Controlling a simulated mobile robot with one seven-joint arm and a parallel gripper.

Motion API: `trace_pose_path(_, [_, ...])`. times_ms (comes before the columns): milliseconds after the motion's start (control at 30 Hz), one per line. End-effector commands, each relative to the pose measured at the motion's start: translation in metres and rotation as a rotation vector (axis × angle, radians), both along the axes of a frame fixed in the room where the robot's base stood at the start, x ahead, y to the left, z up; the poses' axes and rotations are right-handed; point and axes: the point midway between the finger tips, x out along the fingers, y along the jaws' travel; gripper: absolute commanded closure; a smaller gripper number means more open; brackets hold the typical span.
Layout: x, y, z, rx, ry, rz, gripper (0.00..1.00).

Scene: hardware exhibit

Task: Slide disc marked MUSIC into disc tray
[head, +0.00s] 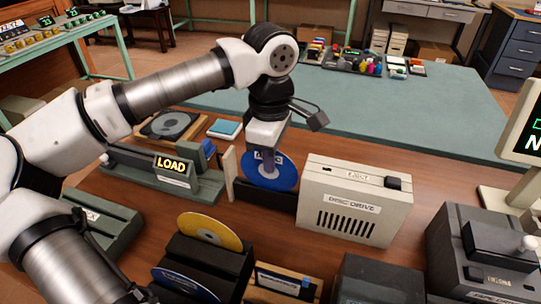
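A blue disc (287,176) with a silvery centre stands upright at the left side of the beige disc drive (355,200). Its label is mostly covered by my gripper, so I cannot read it in full. My gripper (268,168) points down, with a finger in front of the disc's upper middle, and appears shut on it. The disc's lower edge is at the dark tray (265,194), which extends left from the drive. I cannot tell how deep the disc sits in it. The far finger is hidden behind the disc.
A black rack (225,258) in front holds a yellow disc (212,231) and another blue disc (185,284). A LOAD sign unit (172,170) is left of the tray. A floppy-like item (285,282) and grey boxes (375,278) crowd the front edge.

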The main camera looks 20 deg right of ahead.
Motion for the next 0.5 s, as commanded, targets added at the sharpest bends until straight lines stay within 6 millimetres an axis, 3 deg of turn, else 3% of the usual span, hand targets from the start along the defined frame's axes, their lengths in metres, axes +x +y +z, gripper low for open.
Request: trace_pose_path(500, [0.000, 0.000, -0.026, 0.000, 0.000, 0.000, 1.00])
